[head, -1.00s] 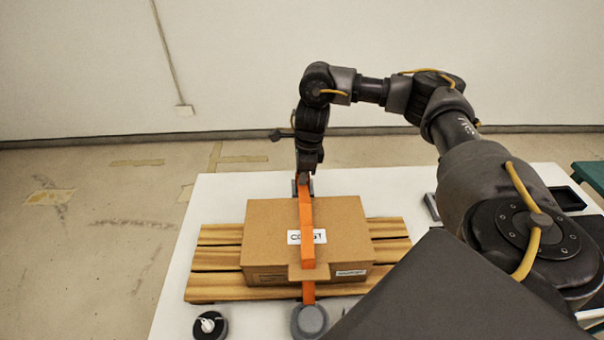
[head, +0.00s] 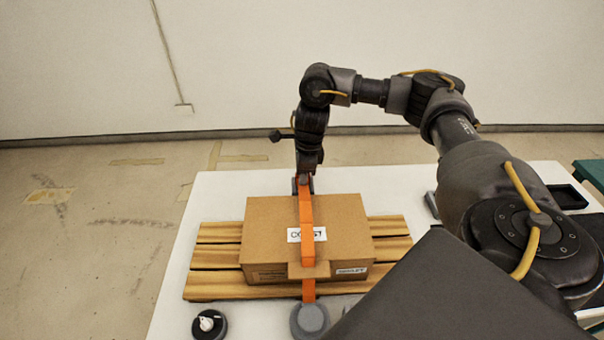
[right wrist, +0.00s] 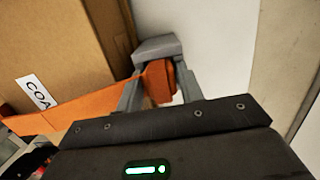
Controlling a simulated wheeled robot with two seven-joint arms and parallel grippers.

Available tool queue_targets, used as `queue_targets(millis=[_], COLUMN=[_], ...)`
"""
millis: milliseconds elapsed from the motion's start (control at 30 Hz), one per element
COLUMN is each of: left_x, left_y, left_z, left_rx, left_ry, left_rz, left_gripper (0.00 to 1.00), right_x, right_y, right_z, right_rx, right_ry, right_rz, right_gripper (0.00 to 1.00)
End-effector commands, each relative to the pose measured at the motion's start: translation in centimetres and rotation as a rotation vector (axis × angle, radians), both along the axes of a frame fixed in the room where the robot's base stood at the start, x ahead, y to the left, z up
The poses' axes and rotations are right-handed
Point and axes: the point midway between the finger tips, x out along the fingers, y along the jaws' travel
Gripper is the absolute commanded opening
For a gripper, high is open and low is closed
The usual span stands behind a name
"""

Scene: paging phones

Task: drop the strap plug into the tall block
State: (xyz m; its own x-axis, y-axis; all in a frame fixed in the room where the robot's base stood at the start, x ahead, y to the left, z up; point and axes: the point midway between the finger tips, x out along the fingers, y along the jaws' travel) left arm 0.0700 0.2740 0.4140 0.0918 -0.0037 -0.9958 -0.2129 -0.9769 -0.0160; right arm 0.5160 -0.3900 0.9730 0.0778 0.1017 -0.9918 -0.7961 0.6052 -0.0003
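The orange strap (head: 308,247) runs over the top of the cardboard box (head: 345,220) and down its near side. Its far end, the strap plug (right wrist: 159,84), sits between the two grey fingers of my right gripper (right wrist: 160,82), which look closed against its sides. In the head view my right gripper (head: 303,184) points down just behind the box. A grey block (right wrist: 158,48), apparently the tall block, stands right beyond the plug. I cannot tell whether the plug is in it. In the head view the box and gripper mostly hide it. My left gripper is not in view.
The box rests on a slatted wooden pallet (head: 215,262) on a white table (head: 225,187). A round grey piece (head: 310,319) is at the strap's near end. A black round item with a white top (head: 208,324) stands front left. A dark tray (head: 567,196) lies at right.

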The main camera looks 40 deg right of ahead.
Motion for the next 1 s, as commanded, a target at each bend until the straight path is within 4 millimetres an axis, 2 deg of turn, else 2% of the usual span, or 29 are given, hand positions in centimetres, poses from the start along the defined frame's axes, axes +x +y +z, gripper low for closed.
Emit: queue_targets(millis=[367, 1000], left_x=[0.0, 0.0], left_y=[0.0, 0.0], left_z=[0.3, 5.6], left_rx=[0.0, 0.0], left_ry=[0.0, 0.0], left_rz=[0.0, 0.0], left_gripper=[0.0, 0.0], right_x=[0.0, -0.4], right_y=[0.0, -0.5], right_z=[0.3, 5.6], right_rx=[-0.001, 0.0], right_ry=[0.001, 0.001], right_rz=[0.0, 0.0], right_gripper=[0.4, 0.4])
